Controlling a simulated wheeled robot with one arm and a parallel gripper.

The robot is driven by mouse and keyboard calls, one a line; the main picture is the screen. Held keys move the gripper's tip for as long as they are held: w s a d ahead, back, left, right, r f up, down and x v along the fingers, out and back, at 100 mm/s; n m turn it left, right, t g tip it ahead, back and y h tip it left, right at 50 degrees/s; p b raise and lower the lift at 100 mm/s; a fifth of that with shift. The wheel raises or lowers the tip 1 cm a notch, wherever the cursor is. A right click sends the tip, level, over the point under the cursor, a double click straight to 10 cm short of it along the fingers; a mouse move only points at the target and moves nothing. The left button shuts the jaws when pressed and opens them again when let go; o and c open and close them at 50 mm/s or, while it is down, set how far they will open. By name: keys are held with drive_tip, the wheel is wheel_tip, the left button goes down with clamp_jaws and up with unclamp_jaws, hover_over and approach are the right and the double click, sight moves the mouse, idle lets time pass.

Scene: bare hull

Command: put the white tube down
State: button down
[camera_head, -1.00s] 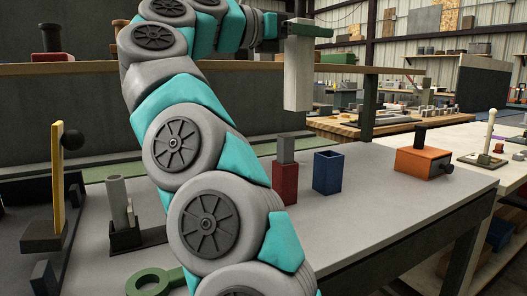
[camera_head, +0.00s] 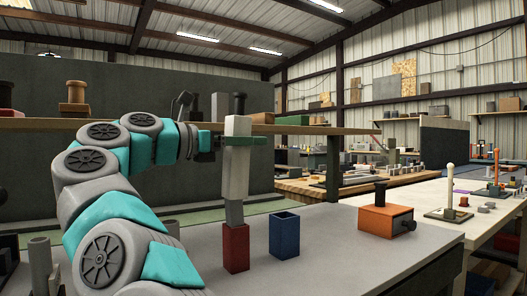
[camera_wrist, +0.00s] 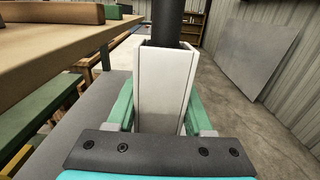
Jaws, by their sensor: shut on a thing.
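In the head view, the white tube (camera_head: 236,172) is a square, upright sleeve, high over the table. My gripper (camera_head: 241,140) is shut on its upper part, with green fingers at its sides. The tube's lower end appears just above a grey bar (camera_head: 234,213) standing in a red block (camera_head: 235,248). I cannot tell whether they touch or differ in depth. In the wrist view, the tube (camera_wrist: 164,88) sits between my green fingers. A dark round bar (camera_wrist: 167,20) shows at its open top; I cannot tell whether it is inside or behind.
A blue open-topped box (camera_head: 284,237) stands just right of the red block. An orange box (camera_head: 387,221) with a dark knob is farther right. The grey table (camera_head: 330,240) is clear between them. A wooden shelf (camera_head: 310,130) with several items runs behind the tube.

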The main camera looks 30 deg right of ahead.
drive_tip(key=shift+w+f, duration=0.1)
drive_tip(key=shift+f, duration=0.5)
drive_tip(key=shift+w, duration=0.1)
drive_tip(key=shift+c, duration=1.4)
unclamp_jaws()
drive_tip(key=shift+r, duration=0.15)
drive_tip(key=shift+a, duration=0.1)
drive_tip(key=a, duration=0.7)
drive_tip(key=shift+a, duration=0.15)
drive_tip(key=shift+r, duration=0.1)
